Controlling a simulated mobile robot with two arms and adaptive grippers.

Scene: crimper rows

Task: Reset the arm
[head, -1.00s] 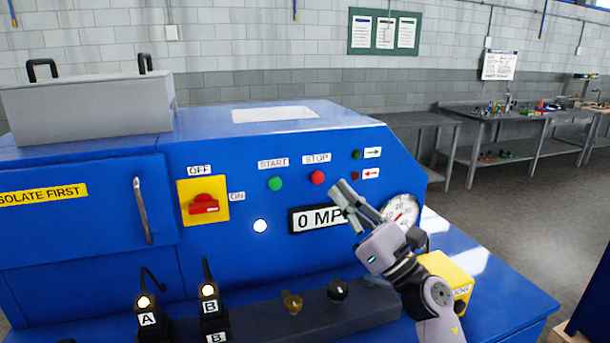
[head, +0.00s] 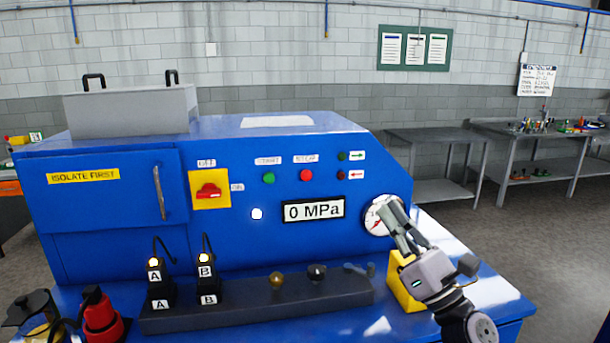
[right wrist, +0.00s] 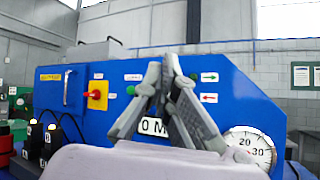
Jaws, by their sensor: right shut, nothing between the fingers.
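My right gripper (head: 393,222) is shut and empty. In the head view it is at the right end of the blue machine (head: 120,225), in front of the round pressure gauge (head: 377,215), and partly covers it. In the right wrist view the closed fingers (right wrist: 168,75) point up in front of the machine panel and hide part of the display; the gauge (right wrist: 250,146) shows at lower right. I cannot tell whether the fingers touch the panel. My left gripper is not in view.
The display (head: 314,209) reads 0 MPa. A red rotary switch (head: 208,190) sits on a yellow plate. Black connectors A (head: 155,283) and B (head: 207,280) stand on a dark rail (head: 250,303). A yellow box (head: 402,290) stands beside my right gripper. Grey benches (head: 435,190) stand behind.

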